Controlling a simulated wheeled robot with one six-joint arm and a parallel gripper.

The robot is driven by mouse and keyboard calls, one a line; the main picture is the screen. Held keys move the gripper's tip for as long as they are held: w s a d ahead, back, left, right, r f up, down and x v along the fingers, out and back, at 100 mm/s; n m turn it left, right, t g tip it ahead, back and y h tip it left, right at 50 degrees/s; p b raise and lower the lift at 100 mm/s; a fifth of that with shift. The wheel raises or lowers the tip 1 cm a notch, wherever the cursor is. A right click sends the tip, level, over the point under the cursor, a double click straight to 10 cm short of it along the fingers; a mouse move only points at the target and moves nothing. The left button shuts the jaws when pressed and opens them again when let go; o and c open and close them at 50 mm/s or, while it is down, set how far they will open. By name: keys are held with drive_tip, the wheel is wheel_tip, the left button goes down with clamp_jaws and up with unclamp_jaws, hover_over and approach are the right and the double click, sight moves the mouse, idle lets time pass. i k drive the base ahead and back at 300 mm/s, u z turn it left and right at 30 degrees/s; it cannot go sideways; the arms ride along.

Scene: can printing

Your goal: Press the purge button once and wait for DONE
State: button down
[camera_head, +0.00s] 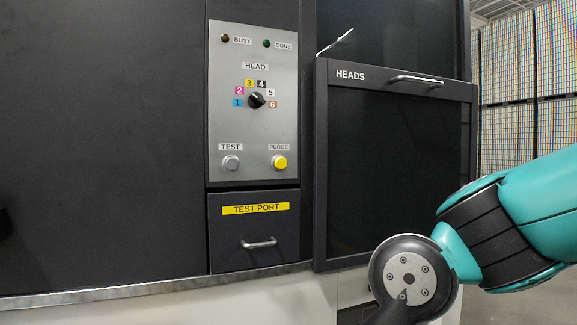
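The grey control panel (222,115) is on the dark machine front, left of the picture's middle. The yellow round purge button (280,162) sits at its lower right, under the PURGE label. The DONE lamp (267,43) at the top right is dark green and looks unlit. The BUSY lamp (225,38) at the top left is dark red and looks unlit. My teal and black arm reaches in from the right, well below and right of the panel. My gripper is out of view.
A grey TEST button (231,162) is left of the purge button. The head selector knob (256,100) is above. The TEST PORT drawer (253,235) is below and looks shut. The HEADS door (395,150) stands right of the panel, with a handle (417,80).

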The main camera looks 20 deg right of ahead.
sight(280, 163)
drive_tip(key=k, duration=0.2)
drive_tip(key=z, duration=0.7)
drive_tip(key=i, duration=0.65)
drive_tip(key=u, duration=0.7)
